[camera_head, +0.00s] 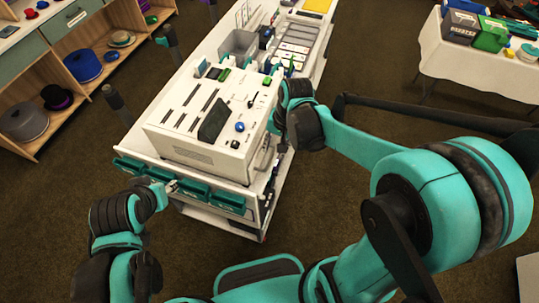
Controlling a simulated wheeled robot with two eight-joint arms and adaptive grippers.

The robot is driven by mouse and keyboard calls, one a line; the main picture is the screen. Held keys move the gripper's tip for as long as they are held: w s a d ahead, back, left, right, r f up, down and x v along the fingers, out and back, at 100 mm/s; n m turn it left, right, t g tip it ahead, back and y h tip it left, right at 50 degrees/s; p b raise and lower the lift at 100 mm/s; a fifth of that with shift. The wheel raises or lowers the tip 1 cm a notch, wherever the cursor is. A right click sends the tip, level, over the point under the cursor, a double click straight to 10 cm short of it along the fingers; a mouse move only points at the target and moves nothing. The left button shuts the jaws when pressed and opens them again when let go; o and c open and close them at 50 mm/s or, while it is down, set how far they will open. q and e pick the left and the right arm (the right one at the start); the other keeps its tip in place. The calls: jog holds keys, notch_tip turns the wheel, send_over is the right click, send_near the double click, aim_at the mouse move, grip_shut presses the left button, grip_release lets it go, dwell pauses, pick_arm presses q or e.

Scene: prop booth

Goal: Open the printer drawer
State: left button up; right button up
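A white box-shaped machine (190,139), seemingly the printer, stands on a white cart. Its top has dark slots, a dark panel and a blue knob. A row of teal drawer fronts or bins (228,202) runs along the cart's near edge below it; none is clearly pulled out. Which part is the printer drawer I cannot tell. My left gripper (172,187) is at the middle of this teal row, close to or touching it; its fingers are too small to read. My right gripper (284,82) is beside the machine's right far corner, its fingers partly hidden by its own body.
A grey bin (238,46) and a tray of small compartments (294,43) are farther along the cart. Wooden shelves with hats (83,65) stand at the left. A cloth-covered table (480,67) with boxes stands at the upper right. Dark posts (115,100) rise left of the cart.

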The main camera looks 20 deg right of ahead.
aim_at(271, 159)
jog(key=f, duration=0.1)
jog(key=f+b, duration=0.1)
jog(key=f, duration=0.2)
jog(key=shift+w+a+f, duration=0.25)
jog(key=shift+a+f, duration=0.15)
grip_shut()
